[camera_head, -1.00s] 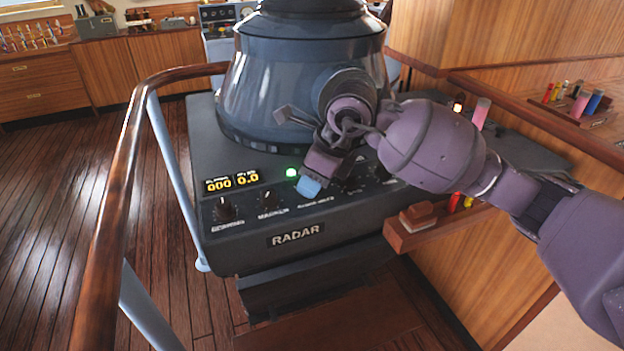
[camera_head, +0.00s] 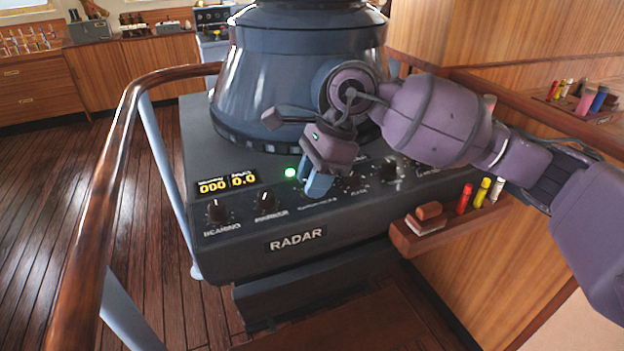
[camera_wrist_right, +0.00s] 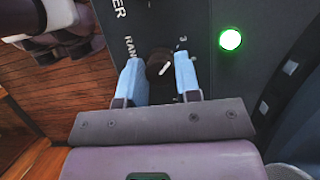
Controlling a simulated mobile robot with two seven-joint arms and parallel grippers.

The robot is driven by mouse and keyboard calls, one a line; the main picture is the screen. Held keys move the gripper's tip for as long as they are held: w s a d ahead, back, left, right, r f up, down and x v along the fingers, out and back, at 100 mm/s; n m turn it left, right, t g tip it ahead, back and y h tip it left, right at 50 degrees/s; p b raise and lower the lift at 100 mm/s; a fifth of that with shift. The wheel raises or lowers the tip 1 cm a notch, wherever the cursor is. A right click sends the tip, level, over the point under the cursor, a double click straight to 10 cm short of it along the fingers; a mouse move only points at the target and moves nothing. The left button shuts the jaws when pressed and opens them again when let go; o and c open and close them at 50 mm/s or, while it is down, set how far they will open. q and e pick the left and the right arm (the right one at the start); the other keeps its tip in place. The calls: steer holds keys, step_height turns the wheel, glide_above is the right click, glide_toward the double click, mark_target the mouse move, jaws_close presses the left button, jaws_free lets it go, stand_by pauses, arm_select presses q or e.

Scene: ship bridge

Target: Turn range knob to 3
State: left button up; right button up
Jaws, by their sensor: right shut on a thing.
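The range knob (camera_wrist_right: 158,66) is a small dark round knob with a white pointer line, seen in the right wrist view. A "RAN" label and a "3" mark are printed near it, and the pointer does not line up with the "3". My right gripper (camera_wrist_right: 159,78) has its two light-blue fingers on either side of the knob, shut on it. In the head view, my right gripper (camera_head: 317,186) reaches down onto the sloped radar panel (camera_head: 345,215), and its fingers hide the knob. My left gripper is not in view.
The marker knob (camera_head: 266,201) and bearing knob (camera_head: 217,211) sit left of my gripper, and another knob (camera_head: 391,170) sits right. A green light (camera_head: 290,173) glows above. A wooden handrail (camera_head: 118,150) curves around the left. A small shelf (camera_head: 440,230) holds markers at right.

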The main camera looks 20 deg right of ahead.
stand_by(0.6)
steer(key=o, duration=0.9)
steer(key=shift+r, duration=0.1)
steer(key=v, duration=1)
steer(key=shift+w+d+r+p, duration=0.15)
steer(key=shift+d+r+p, duration=0.1)
steer(key=shift+p, duration=0.2)
